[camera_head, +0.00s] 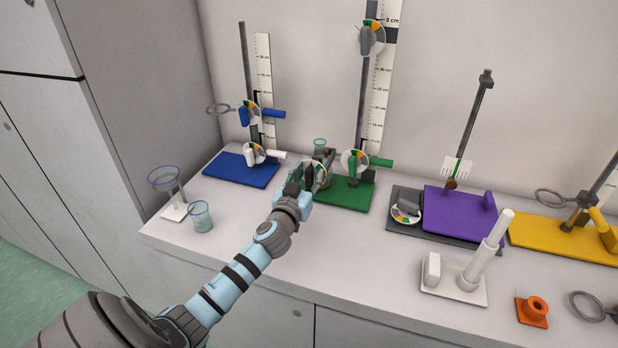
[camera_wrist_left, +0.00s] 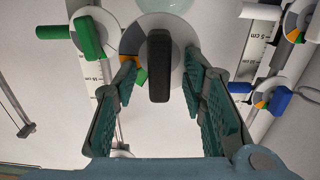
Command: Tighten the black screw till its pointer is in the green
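The black screw (camera_wrist_left: 158,66) is a dark upright bar in the middle of a round dial (camera_wrist_left: 182,50) in the left wrist view. The dial is grey and white, with orange and green patches at its lower left. I cannot make out a pointer on it. My left gripper (camera_wrist_left: 160,92) is open, one finger on each side of the screw, with gaps between the fingers and the bar. In the head view my left gripper (camera_head: 309,176) is at the left end of the green stand's base (camera_head: 350,194) and largely hides the screw.
A blue stand (camera_head: 240,170) is to the left; a purple base (camera_head: 459,211) and yellow base (camera_head: 560,238) are to the right. A beaker (camera_head: 200,217) is at the front left.

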